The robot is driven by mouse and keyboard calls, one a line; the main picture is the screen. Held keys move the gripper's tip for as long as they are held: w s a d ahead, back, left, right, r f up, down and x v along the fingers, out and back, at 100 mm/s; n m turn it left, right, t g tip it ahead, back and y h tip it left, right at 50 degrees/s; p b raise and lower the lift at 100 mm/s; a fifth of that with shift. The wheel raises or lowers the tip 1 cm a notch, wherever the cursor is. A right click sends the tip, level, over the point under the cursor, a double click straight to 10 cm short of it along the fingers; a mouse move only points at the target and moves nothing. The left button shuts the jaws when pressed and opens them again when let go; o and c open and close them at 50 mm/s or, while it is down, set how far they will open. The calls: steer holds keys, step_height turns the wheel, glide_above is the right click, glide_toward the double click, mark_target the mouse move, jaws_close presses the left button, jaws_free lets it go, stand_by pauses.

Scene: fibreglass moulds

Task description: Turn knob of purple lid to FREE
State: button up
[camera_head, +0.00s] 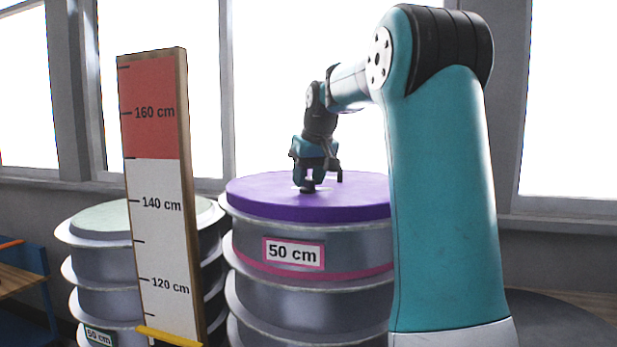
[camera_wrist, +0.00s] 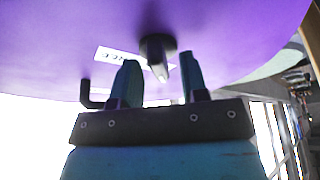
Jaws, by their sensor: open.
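The purple lid (camera_head: 345,196) lies flat on a grey ribbed drum labelled 50 cm. It also fills the upper part of the wrist view (camera_wrist: 230,40). The dark knob (camera_head: 307,187) stands up from the lid. In the wrist view the knob (camera_wrist: 158,46) has a pale pointed end and sits between and just beyond my fingertips. My gripper (camera_head: 313,172) is over the lid, with its two fingers (camera_wrist: 160,72) spread apart and nothing held. A white label (camera_wrist: 112,55) lies beside the knob, partly hidden by a finger; its lettering is not readable.
A height board (camera_head: 160,190) marked in centimetres stands at the front left. A second drum with a pale green lid (camera_head: 105,215) is behind it. Windows line the back wall.

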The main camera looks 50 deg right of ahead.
jaws_close()
steer(key=shift+m, duration=0.3)
steer(key=m+h, duration=0.1)
steer(key=m, duration=0.1)
steer(key=shift+w+a+m, duration=0.1)
steer(key=shift+m, duration=0.2)
steer(key=m+g+h+p, duration=0.1)
steer(key=m+g, duration=0.1)
steer(key=m, duration=0.2)
steer(key=shift+r+m+p, duration=0.15)
steer(key=shift+m+p, duration=0.15)
steer(key=m+g+p, duration=0.1)
steer(key=m, duration=0.1)
steer(key=m+g+p, duration=0.1)
steer(key=m+p, duration=0.1)
steer(key=m, duration=0.1)
steer(key=shift+w+h, duration=0.15)
steer(key=shift+h, duration=0.25)
steer(key=shift+m+g+p, duration=0.7)
steer(key=shift+m+p, duration=0.7)
steer(key=shift+m, duration=0.7)
